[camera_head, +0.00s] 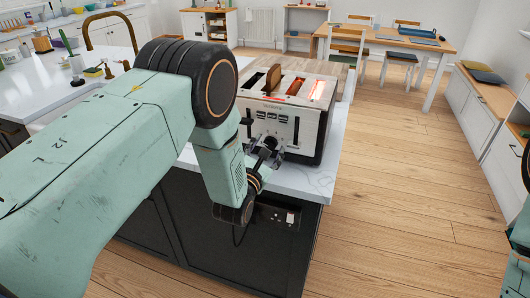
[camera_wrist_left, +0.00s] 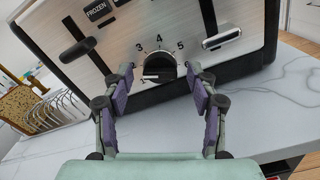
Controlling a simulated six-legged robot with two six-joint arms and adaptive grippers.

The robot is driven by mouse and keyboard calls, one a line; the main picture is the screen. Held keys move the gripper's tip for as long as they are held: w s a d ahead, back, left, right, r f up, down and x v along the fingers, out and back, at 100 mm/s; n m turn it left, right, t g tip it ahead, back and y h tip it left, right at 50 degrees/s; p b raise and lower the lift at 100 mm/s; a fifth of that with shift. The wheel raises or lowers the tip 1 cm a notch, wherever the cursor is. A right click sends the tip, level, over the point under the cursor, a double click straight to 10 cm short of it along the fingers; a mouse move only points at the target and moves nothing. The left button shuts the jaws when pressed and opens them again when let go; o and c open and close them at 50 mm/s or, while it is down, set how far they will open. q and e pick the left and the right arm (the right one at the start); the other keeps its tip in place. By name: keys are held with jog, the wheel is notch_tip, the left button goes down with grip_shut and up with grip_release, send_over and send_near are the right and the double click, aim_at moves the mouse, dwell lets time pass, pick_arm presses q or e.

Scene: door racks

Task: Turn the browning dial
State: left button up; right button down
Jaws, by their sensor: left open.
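The toaster (camera_head: 312,125) is a silver and black box at the end of the marble counter. Its round black browning dial (camera_wrist_left: 158,65) shows in the left wrist view, low on the front face, with the numbers 3, 4 and 5 above it and a light-coloured bar across it. My left gripper (camera_wrist_left: 160,72) is open, with one finger on each side of the dial. Gaps show between the fingertips and the dial. My right gripper is out of view.
Bread (camera_head: 273,78) sticks out of one toaster slot, and another slot glows orange. Levers (camera_wrist_left: 77,49) flank the dial. A wire rack (camera_wrist_left: 50,112) stands at left in the wrist view. Marble counter (camera_wrist_left: 245,127) lies bare before the toaster. A brass tap (camera_head: 108,30) stands behind my left arm.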

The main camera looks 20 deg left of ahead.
pick_arm(q)
jog(key=s, duration=1.2)
jog(key=shift+a, duration=0.25)
jog(key=s+a+f+m+g+b, duration=0.1)
jog(key=s+f+m+g, duration=0.45)
jog(key=f+m, duration=0.35)
jog(key=s+a+f+m+g+b, duration=0.1)
jog(key=s+f+m+g, duration=0.3)
jog(key=s+f+m, duration=0.55)
jog(key=s+f+m+g+b, duration=0.4)
jog(key=s+f+m, duration=0.1)
jog(key=s, duration=0.5)
jog(key=s+a+f+m+g+b, duration=0.1)
jog(key=s+f+m+g+b, duration=0.3)
jog(key=s, duration=0.6)
notch_tip(320, 180, down, 2)
jog(key=m, duration=0.3)
jog(key=shift+s+f+y, duration=0.15)
jog(key=shift+y, duration=0.15)
